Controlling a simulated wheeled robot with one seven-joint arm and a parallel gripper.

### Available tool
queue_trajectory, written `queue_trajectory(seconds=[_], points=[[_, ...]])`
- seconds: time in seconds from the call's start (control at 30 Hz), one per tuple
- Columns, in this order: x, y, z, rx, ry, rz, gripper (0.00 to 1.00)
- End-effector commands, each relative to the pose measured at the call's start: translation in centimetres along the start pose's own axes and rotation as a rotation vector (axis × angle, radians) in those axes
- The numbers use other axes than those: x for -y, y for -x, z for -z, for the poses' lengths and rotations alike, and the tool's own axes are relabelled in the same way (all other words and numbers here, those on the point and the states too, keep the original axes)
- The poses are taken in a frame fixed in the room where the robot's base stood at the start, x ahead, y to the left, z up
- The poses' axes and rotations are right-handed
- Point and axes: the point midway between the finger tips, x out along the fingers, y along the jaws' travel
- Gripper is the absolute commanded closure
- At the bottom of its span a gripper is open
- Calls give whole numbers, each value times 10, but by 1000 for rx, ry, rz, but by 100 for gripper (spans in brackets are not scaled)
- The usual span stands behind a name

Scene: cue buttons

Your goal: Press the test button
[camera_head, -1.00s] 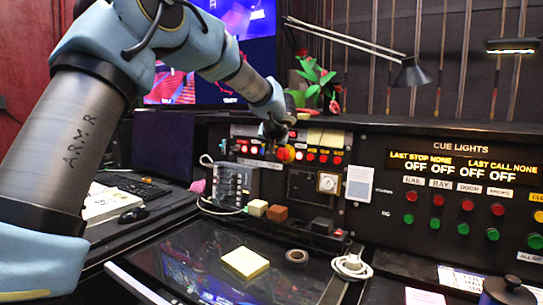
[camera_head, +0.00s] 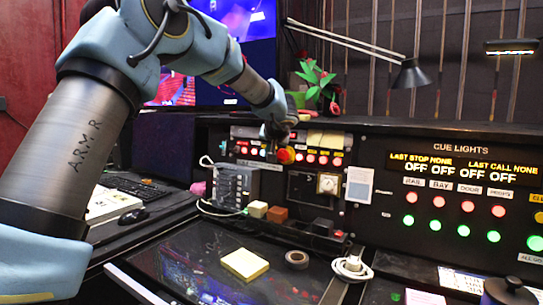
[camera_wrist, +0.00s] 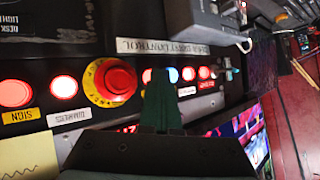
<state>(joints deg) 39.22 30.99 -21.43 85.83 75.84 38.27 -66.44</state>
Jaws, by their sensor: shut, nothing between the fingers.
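In the head view my gripper (camera_head: 274,134) is at the row of lit buttons on the left part of the console. In the wrist view my gripper (camera_wrist: 161,82) is shut and empty, its tip over that row. A pale bluish-white lit button (camera_wrist: 172,75) shows right at the tip, partly hidden. I cannot tell whether the tip touches it, and no label reading "test" is legible. A large red mushroom button (camera_wrist: 114,80) on a yellow ring sits just left of the tip.
Lit buttons labelled SIGN (camera_wrist: 14,93) and DIMMERS (camera_wrist: 64,87) are farther left. In the head view, the CUE LIGHTS panel (camera_head: 460,150) has red and green buttons. A desk lamp (camera_head: 411,74) hangs above. A sticky-note pad (camera_head: 244,264) and tape roll (camera_head: 297,258) lie in front.

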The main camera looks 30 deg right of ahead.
Motion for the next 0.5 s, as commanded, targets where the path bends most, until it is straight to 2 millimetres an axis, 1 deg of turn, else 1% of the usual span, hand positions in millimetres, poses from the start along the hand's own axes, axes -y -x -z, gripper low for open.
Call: queue_trajectory(seconds=[0.33,0.5], points=[[0,0,0,-1,0,-1,100],[2,3,-4,-3,1,0,100]])
